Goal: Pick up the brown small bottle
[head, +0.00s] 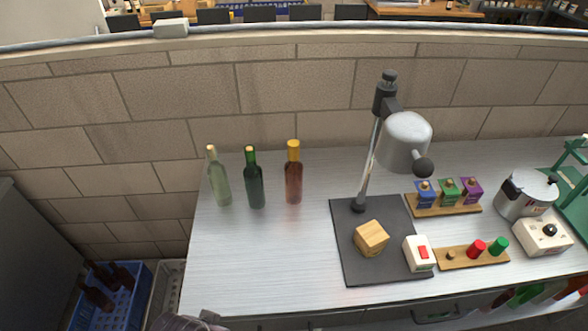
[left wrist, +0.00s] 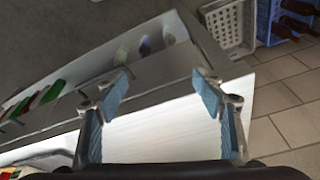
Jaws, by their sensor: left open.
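A reddish-brown bottle with a yellow cap (head: 293,182) stands upright on the metal worktop (head: 270,270), at the right end of a row of three bottles. A dark green bottle (head: 254,185) and a pale clear-green bottle (head: 219,182) stand to its left. More brown bottles (head: 97,293) lean in a blue crate (head: 130,312) on the floor; they also show in the left wrist view (left wrist: 297,22). My left gripper (left wrist: 163,84) is open and empty in the left wrist view, with a pale surface between its fingers. My right gripper is not in view.
A dark mat (head: 345,240) holds a lamp-like press (head: 403,140), a wooden block (head: 371,237) and a switch box (head: 419,253). Racks, a pot (head: 526,196) and a white box (head: 543,235) stand to the right. The worktop in front of the bottles is clear.

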